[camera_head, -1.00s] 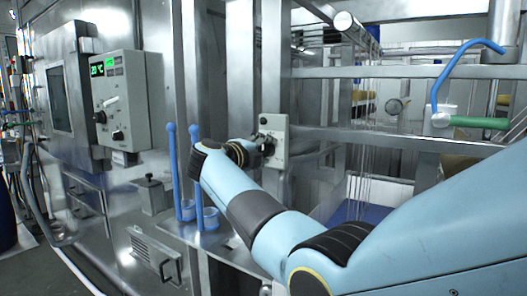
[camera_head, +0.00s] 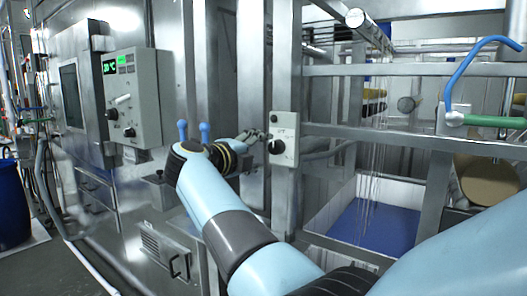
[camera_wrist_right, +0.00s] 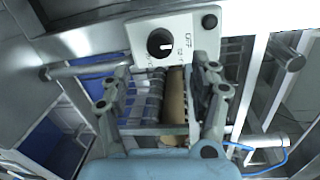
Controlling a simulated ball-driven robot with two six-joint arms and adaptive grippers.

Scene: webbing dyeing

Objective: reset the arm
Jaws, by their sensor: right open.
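My right arm reaches across the front of the machine. Its gripper (camera_head: 252,137) is small and partly hidden behind my wrist, just left of a grey switch box (camera_head: 285,139) with a black knob. In the right wrist view the gripper (camera_wrist_right: 160,78) is open, its fingers apart with nothing between them. The switch box (camera_wrist_right: 183,34) appears beyond the fingertips there, its knob facing the camera. Whether the fingers touch the box cannot be told, but a gap seems to show. My left gripper is in neither view.
A control panel (camera_head: 132,98) with a green display is at left. Two blue-handled dippers (camera_head: 205,130) stand behind my wrist. A blue-bottomed bath (camera_head: 376,226) lies right of the steel post, under metal rails (camera_head: 400,70). A blue barrel (camera_head: 12,206) stands far left.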

